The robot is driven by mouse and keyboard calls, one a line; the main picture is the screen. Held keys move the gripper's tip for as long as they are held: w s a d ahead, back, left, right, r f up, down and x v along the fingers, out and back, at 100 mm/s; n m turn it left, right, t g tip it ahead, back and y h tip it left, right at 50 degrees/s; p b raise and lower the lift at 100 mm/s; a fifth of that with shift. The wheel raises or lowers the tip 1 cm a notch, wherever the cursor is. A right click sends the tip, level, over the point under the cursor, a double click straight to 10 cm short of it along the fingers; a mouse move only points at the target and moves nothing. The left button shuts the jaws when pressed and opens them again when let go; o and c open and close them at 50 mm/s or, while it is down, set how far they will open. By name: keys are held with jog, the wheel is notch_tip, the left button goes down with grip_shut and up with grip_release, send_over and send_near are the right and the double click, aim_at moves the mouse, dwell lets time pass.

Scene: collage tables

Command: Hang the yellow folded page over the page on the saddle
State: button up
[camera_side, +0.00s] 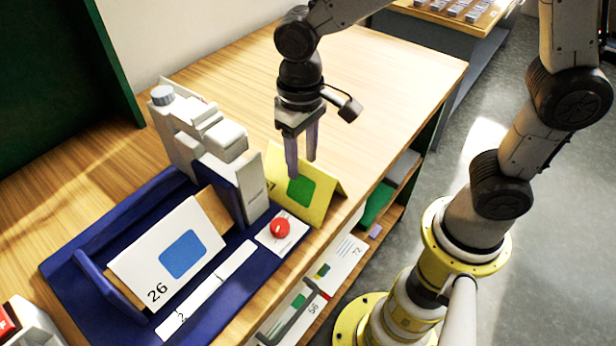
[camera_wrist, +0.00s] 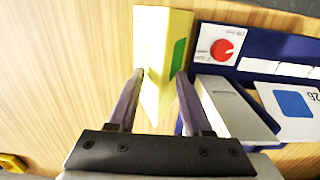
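The yellow folded page (camera_side: 325,197) stands like a tent on the wooden table, with a green patch on its near face. My gripper (camera_side: 301,168) is open and points down at its ridge. In the wrist view, the yellow page (camera_wrist: 152,95) shows between the spread fingers (camera_wrist: 160,73), with gaps beside it. One finger appears on each side of the ridge; I cannot tell if either touches. A white folded page marked 26 (camera_side: 142,252), with a blue patch, hangs on the saddle (camera_side: 108,287), whose blue end plate shows. The page hides most of the saddle.
A blue base board (camera_side: 90,240) carries the saddle, a white card with a red knob (camera_side: 280,229) and a white strip (camera_side: 208,290). A tall white device (camera_side: 208,140) stands between the two pages, close to my gripper. The table behind is clear.

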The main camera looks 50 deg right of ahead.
jog(key=c, duration=0.6)
notch_tip(320, 180, up, 12)
dwell(1.4)
jog(key=s+a+r+m, duration=0.5)
jog(key=s+r, duration=0.1)
jog(key=r, duration=0.4)
jog(key=m, duration=1.3)
send_over(159, 225)
notch_tip(159, 225, down, 7)
jog(key=shift+f, duration=5.7)
